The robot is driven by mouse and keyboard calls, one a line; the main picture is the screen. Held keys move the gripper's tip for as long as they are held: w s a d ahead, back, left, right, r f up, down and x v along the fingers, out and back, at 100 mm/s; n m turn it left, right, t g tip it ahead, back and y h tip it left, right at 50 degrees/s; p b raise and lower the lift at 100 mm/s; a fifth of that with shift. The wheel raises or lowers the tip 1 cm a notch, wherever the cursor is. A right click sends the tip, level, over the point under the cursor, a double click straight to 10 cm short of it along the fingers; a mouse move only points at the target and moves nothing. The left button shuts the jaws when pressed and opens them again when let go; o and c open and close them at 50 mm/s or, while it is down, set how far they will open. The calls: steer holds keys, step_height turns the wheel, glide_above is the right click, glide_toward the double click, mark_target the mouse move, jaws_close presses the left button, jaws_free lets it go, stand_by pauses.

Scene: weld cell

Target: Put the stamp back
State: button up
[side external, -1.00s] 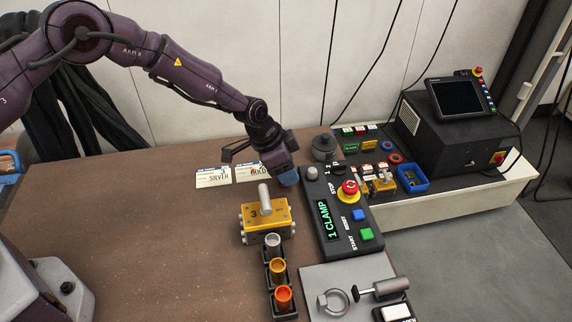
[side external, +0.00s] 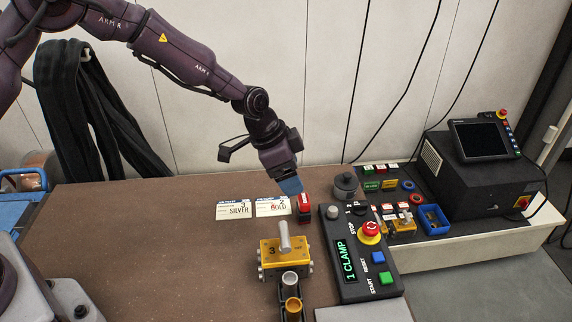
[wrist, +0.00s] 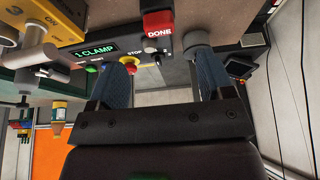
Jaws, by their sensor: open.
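A red stamp (side external: 304,204) stands upright on the table, just right of the GOLD job ticket (side external: 271,206) and left of the clamp panel. It also shows in the wrist view as a red block with a white DONE label (wrist: 158,24). A red mark lies on the ticket's printing. The SILVER job ticket (side external: 234,210) lies to its left. My gripper (side external: 291,187) is above and slightly left of the stamp. In the wrist view, my blue fingers (wrist: 165,72) are spread with nothing between them, and the stamp is beyond their tips. Whether the stamp sits on a base is too small to tell.
A control panel (side external: 350,285) reading 1 CLAMP stands right of the stamp, with a red stop button (side external: 369,229). A grey round knob-topped piece (side external: 345,187) is behind it. A yellow block (side external: 284,252) stands in front. The table's left side is clear.

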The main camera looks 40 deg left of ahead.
steer(key=shift+v, duration=0.95)
steer(key=shift+s, duration=0.1)
steer(key=s+a+r+n+t+y, duration=0.1)
steer(key=s+a+r+n, duration=0.1)
steer(key=s+a+r, duration=0.5)
steer(key=s+a+r+n+y, duration=0.15)
steer(key=s+r, duration=0.45)
steer(key=r, duration=0.6)
steer(key=s+a+r+n, duration=0.1)
steer(key=s+a+n, duration=0.1)
steer(key=s, duration=0.6)
steer(key=s+a+r+n+t, duration=0.1)
steer(key=s+a+r+n, duration=0.1)
steer(key=s, duration=0.7)
steer(key=shift+s+a+n+y, duration=0.35)
steer(key=shift+a+n, duration=0.05)
steer(key=shift+n, duration=0.35)
steer(key=shift+r, duration=0.1)
